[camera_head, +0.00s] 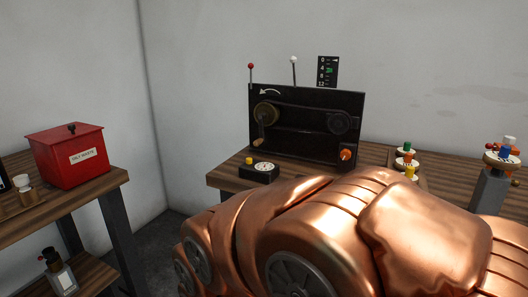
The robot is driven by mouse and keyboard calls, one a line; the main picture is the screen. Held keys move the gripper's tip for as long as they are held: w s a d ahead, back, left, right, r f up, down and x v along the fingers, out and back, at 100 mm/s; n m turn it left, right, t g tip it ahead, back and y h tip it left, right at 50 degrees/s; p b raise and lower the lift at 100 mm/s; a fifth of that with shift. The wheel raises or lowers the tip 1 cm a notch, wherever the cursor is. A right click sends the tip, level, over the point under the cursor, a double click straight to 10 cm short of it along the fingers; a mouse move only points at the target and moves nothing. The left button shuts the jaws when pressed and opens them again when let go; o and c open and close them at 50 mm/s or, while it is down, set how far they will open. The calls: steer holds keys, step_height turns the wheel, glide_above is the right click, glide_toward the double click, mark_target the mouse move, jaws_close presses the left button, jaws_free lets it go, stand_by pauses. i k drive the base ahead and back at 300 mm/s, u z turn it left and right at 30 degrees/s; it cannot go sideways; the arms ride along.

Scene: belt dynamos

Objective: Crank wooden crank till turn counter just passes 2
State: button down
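A black upright panel (300,148) stands on a wooden bench, with a brass-coloured wheel (266,113) at its left and a dark wheel (339,123) at its right. A small tan wooden crank handle (258,142) sits below the brass-coloured wheel. A black box with a round white dial (262,167) and a yellow button lies in front of the panel; its reading is too small to tell. My copper arm fills the foreground; my gripper is not seen.
An orange knob (346,155) is at the panel's lower right. Red-tipped (251,68) and white-tipped (293,61) levers rise above it. Stacked coloured pieces (407,160) stand to the right. A red box (68,157) sits on the left table, with a floor gap between the tables.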

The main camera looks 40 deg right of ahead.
mark_target(266, 114)
steer(key=z, duration=0.3)
steer(key=i, duration=1.3)
steer(key=u, duration=0.8)
